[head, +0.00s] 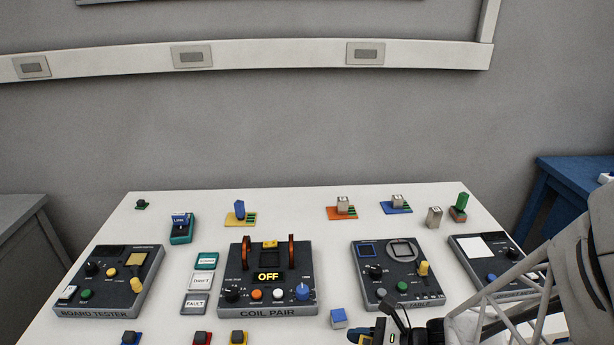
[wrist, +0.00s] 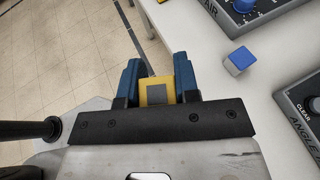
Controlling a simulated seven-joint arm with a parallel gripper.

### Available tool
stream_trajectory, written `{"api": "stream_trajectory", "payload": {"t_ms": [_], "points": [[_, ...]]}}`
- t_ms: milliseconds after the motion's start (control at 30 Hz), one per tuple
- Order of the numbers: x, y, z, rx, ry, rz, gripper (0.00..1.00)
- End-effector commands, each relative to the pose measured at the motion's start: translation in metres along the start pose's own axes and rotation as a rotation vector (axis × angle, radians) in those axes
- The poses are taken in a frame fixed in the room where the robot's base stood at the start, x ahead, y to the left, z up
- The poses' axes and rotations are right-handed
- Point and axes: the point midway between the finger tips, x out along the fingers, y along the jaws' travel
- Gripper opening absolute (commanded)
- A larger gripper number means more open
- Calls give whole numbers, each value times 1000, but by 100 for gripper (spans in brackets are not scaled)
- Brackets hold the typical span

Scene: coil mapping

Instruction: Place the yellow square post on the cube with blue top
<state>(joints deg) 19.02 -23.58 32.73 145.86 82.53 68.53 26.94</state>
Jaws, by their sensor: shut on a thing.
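My gripper (wrist: 156,82) is shut on the yellow square post (wrist: 157,93), which shows between the two blue fingers in the wrist view with a grey square on its face. The post's lower part is hidden. The cube with blue top (wrist: 239,62) has pale sides and stands on the white table, to the right of my gripper and apart from it. In the head view the cube (head: 338,318) is near the front edge, just left of my gripper (head: 364,338), which is partly cut off by the lower edge.
The coil pair box (head: 268,310) stands left of the cube, and the angle table box (head: 397,299) right of it. The board tester (head: 110,310) is at far left. Several small coloured blocks line the back. Tiled floor (wrist: 60,60) shows left of the table.

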Motion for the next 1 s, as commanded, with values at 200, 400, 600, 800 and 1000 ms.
{"api": "stream_trajectory", "payload": {"t_ms": [200, 400, 600, 800, 1000], "points": [[-6, 4, -3, 6, -1, -13, 4], [-6, 5, -3, 6, 0, -13, 4], [-6, 4, -3, 6, 0, -13, 4], [-2, -3, -2, 6, 0, -11, 4], [11, -23, 1, 6, 0, -9, 4]]}}
